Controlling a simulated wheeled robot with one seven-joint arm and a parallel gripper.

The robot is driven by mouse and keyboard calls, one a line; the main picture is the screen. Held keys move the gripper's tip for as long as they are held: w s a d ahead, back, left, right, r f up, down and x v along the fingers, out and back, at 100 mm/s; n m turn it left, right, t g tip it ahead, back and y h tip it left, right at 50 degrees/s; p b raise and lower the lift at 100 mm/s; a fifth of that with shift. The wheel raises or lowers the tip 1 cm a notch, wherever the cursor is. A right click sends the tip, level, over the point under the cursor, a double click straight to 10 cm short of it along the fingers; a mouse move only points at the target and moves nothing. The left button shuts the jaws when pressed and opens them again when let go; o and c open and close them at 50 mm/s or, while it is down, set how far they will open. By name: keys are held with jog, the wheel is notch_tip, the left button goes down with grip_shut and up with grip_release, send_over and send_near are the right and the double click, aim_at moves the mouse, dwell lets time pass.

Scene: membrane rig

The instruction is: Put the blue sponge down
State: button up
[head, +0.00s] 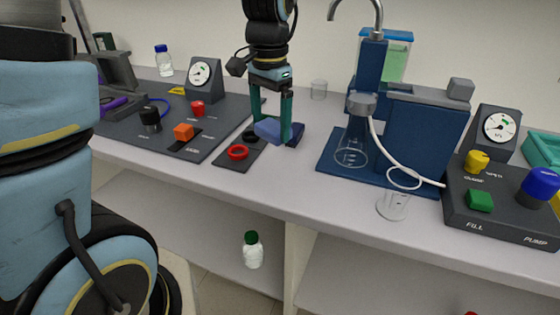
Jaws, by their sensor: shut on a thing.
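The blue sponge (281,132) is in the head view near the middle, above the bench and next to a small dark plate (228,164). My gripper (273,128) points down and is shut on the sponge, with a green finger on either side. The sponge hides part of the bench behind it. I cannot tell how far its underside is from the bench or the plate's edge.
The plate bears a red ring (237,152) and a dark ring. A dark control panel (186,150) lies to the left. A blue stand (425,135) with a flask (351,151) stands to the right. The bench (290,185) is bare in front.

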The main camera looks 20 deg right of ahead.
notch_tip(320, 180, down, 10)
jog(key=shift+w+d+r+p, duration=0.1)
jog(key=shift+p, duration=0.85)
jog(key=o, duration=1.1)
notch_tip(320, 180, up, 12)
jog(key=shift+b, duration=0.85)
jog(key=a+f+n, duration=0.2)
jog(key=a+n, duration=0.2)
jog(key=a, duration=0.4)
jog(key=w+a+f+n+t, duration=0.1)
jog(key=a+n, duration=0.3)
jog(key=a, duration=0.4)
jog(key=a+f+n, duration=0.2)
jog(key=a+n, duration=0.2)
jog(key=a, duration=0.5)
jog(key=shift+w+f+t, duration=0.25)
jog(key=shift+f+t, duration=0.05)
jog(key=shift+f, duration=0.1)
